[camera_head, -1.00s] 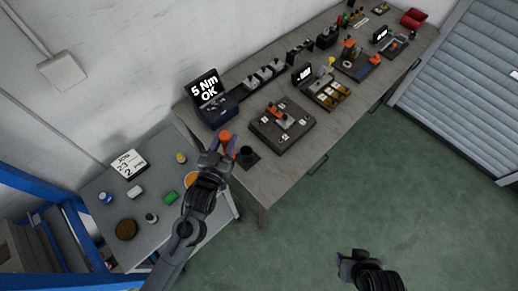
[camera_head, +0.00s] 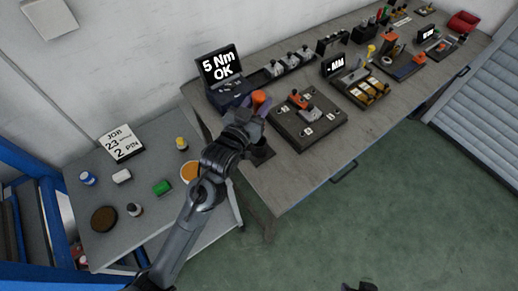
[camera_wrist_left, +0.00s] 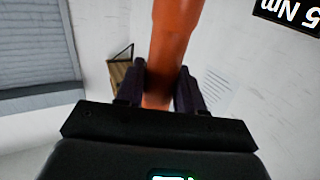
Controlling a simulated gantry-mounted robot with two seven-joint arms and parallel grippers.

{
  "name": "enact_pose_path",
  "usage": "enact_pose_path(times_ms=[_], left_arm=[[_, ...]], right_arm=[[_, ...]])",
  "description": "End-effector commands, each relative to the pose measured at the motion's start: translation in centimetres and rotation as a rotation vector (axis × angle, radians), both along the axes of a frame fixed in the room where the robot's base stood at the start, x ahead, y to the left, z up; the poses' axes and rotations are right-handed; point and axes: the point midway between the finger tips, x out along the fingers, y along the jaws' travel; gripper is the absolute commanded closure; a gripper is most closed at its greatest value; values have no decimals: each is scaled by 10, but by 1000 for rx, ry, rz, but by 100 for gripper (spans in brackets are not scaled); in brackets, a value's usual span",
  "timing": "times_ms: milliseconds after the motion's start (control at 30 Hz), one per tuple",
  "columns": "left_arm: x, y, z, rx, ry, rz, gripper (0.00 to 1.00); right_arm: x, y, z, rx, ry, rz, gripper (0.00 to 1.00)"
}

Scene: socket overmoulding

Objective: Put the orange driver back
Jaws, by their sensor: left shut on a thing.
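The orange driver (camera_head: 259,97) is held up in my left gripper (camera_head: 252,112); only its top shows above the fingers in the head view. In the left wrist view the orange body (camera_wrist_left: 174,40) runs between the two dark fingers (camera_wrist_left: 160,92), which are closed on it. The driver's lower end is hidden. A dark round holder on a square base (camera_head: 263,151) stands on the bench's near left corner, just below and right of the gripper in the picture, partly covered by it. My right gripper (camera_head: 358,287) barely shows at the bottom edge.
A dark fixture plate (camera_head: 307,137) is to the right. The lower side table (camera_head: 150,225) holds small jars and a job card (camera_head: 121,143). The bench front right of the holder is clear.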

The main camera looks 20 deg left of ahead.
Motion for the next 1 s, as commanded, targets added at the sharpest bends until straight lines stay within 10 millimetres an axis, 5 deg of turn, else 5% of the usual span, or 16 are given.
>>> enact_pose_path(times_ms=[800, 1000], left_arm=[[1, 0, -92, 1, -1, -1, 100], [0, 0, -96, 1, -3, -1, 100]], right_arm=[[1, 1, -22, 5, -3, -4, 57], [1, 1, -23, 7, -3, -5, 57]])
